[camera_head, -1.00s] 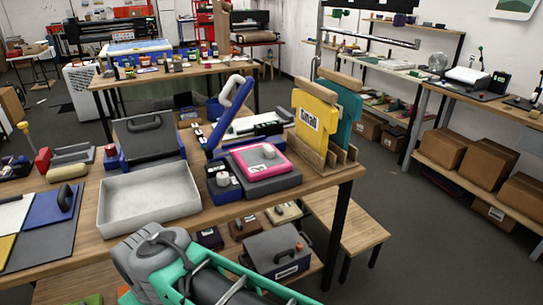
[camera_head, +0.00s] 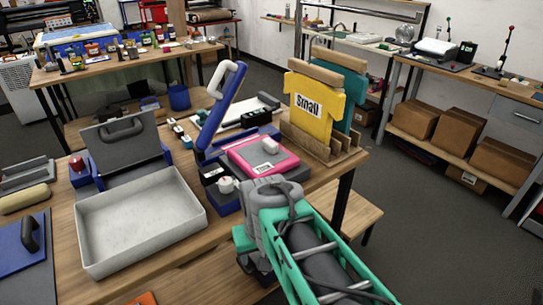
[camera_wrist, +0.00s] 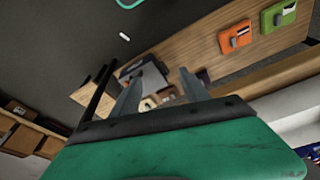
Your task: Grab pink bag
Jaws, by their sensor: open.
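The pink bag (camera_head: 258,155) lies flat on the dark base of a press on the wooden table in the head view. The pink bag does not show in that view.
A pale grey tray (camera_head: 140,220) stands left of the press. A yellow shirt-shaped board marked "Small" (camera_head: 312,105) stands in a wooden rack to the right. The wrist view shows an orange item (camera_wrist: 235,38) and a green item (camera_wrist: 278,18) on a wooden surface.

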